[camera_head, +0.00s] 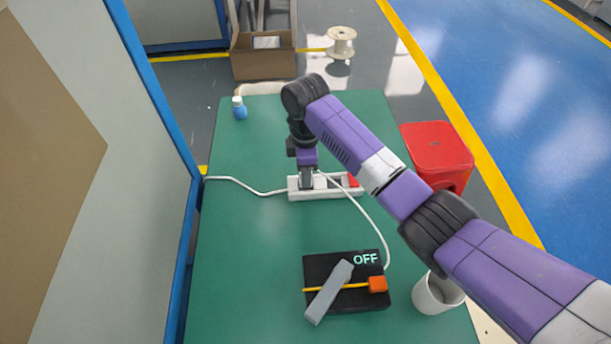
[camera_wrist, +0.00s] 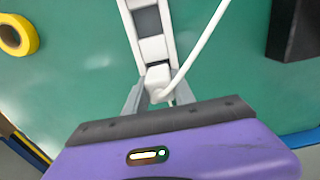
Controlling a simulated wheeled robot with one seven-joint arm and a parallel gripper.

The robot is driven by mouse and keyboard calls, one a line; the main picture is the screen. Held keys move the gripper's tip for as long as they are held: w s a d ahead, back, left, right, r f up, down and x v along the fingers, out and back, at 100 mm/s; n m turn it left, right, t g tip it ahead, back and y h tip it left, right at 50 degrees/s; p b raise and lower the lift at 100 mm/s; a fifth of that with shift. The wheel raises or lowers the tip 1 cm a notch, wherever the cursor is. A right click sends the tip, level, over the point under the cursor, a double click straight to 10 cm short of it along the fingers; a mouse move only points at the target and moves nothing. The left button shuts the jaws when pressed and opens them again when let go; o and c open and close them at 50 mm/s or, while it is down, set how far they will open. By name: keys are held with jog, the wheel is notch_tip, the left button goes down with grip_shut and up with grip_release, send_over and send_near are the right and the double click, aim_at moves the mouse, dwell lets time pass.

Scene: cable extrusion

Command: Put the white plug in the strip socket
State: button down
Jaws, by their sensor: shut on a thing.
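The white strip socket (camera_head: 341,192) lies on the green table, with a red switch at its right end. It also shows in the wrist view (camera_wrist: 151,30), running up from the gripper. My gripper (camera_head: 306,184) points down over the left part of the strip. In the wrist view my gripper (camera_wrist: 157,92) is shut on the white plug (camera_wrist: 158,76), which lines up with the strip's near end. I cannot tell whether the plug sits in a socket or just above it. Its white cable (camera_head: 366,213) curves to a black box (camera_head: 318,267) marked OFF.
The black box carries a grey lever (camera_head: 330,291) and an orange block (camera_head: 377,284). A white cup (camera_head: 437,294), a red bin (camera_head: 437,150) and a blue bottle (camera_head: 240,109) stand around. A yellow tape roll (camera_wrist: 17,36) shows in the wrist view. The table's left side is clear.

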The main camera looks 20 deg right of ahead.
jog(key=shift+f, duration=0.95)
jog(key=shift+f, duration=0.3)
jog(key=shift+s+f, duration=0.1)
jog(key=shift+f, duration=0.25)
jog(key=c, duration=1.4)
grip_release()
jog(key=shift+f, duration=0.1)
jog(key=shift+c, duration=0.2)
jog(key=o, duration=0.4)
jog(key=shift+s+f+b, duration=0.1)
jog(key=shift+f+b, duration=0.05)
jog(key=shift+b, duration=0.15)
jog(key=r, duration=1.4)
jog(key=shift+w, duration=0.25)
